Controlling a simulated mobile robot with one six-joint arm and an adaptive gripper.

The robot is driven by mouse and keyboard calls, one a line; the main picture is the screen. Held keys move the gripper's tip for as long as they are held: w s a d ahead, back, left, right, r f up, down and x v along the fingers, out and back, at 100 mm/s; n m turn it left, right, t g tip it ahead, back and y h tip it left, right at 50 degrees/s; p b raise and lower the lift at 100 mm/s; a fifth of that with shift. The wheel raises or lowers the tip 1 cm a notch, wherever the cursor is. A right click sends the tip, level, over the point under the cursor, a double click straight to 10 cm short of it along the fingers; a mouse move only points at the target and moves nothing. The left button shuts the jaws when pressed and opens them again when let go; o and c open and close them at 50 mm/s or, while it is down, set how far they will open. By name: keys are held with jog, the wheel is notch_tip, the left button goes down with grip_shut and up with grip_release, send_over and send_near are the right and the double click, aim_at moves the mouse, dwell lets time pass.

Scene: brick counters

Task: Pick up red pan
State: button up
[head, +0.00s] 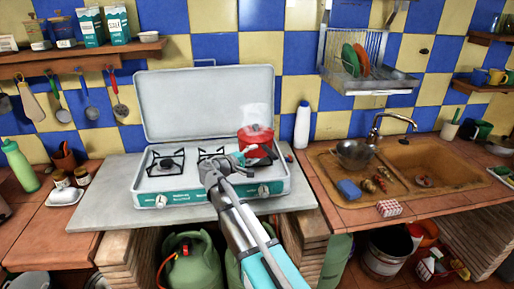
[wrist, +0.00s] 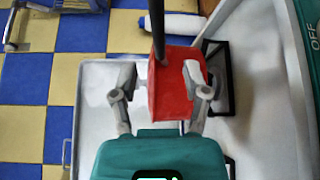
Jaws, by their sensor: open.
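The red pan (head: 256,143) sits on the right burner of the camping stove (head: 264,202), with pale steam or haze above it. My gripper (head: 243,156) reaches in from the front, close to the pan's left side. In the wrist view my gripper (wrist: 160,80) is open, one finger on each side of a red part of the pan (wrist: 175,98). A dark handle (wrist: 158,28) runs up from that red part. I cannot tell whether either finger touches it.
The stove's raised lid (head: 207,100) stands behind the burners. A white bottle (head: 302,126) stands right of the stove. Farther right are the sink (head: 425,160), a metal bowl (head: 354,152) and a blue sponge (head: 348,189). The grey slab (head: 110,190) left of the stove is clear.

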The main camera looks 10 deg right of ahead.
aim_at(264, 150)
jog(key=shift+w+d, duration=0.3)
jog(key=shift+d, duration=0.2)
jog(key=shift+x, duration=2.6)
jog(key=shift+c, duration=0.3)
grip_shut()
